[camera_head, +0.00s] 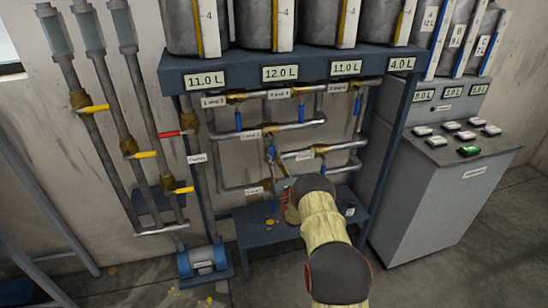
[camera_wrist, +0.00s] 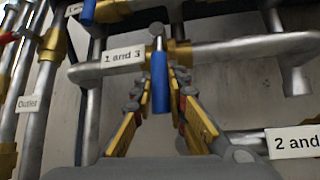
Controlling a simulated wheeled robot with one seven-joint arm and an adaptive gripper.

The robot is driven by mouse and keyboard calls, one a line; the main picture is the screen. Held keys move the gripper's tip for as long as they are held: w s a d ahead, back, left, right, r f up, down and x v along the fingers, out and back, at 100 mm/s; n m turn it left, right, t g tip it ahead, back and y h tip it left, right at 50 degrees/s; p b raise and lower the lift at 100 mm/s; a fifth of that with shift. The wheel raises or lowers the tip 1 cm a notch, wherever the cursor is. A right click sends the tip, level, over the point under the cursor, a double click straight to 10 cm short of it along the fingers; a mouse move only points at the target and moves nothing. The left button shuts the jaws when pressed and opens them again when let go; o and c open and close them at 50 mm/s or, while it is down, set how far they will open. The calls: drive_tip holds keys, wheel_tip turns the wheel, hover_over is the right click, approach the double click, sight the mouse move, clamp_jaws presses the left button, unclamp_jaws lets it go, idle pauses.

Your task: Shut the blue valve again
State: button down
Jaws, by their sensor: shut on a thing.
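The blue valve handle (camera_wrist: 160,82) labelled "1 and 3" shows in the wrist view. It hangs down from a grey stem in front of a brass valve body (camera_wrist: 180,52) on a horizontal pipe, so the handle lies crosswise to that pipe. My gripper (camera_wrist: 158,100) comes from below and its two fingers are on either side of the handle, shut on it. In the head view my gripper (camera_head: 273,160) reaches up to the middle of the pipework, below the "1 and 3" label (camera_head: 247,134). My wrist hides some of the lower pipes there.
Other blue handles hang close by (camera_head: 238,121), (camera_head: 301,112). Pipes surround my gripper. Yellow handles (camera_head: 97,108) and a red handle (camera_head: 168,134) are on the left pipes. A low blue bench (camera_head: 250,235) stands below, a grey control console (camera_head: 440,190) at right.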

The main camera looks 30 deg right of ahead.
drive_tip(key=shift+a+f+h, duration=0.15)
drive_tip(key=shift+a+h, duration=0.05)
drive_tip(key=shift+h, duration=0.1)
drive_tip(key=c, duration=2)
unclamp_jaws()
drive_tip(key=shift+w, duration=0.1)
drive_tip(key=shift+c, duration=0.2)
drive_tip(key=v, duration=1.2)
drive_tip(key=shift+d, duration=0.1)
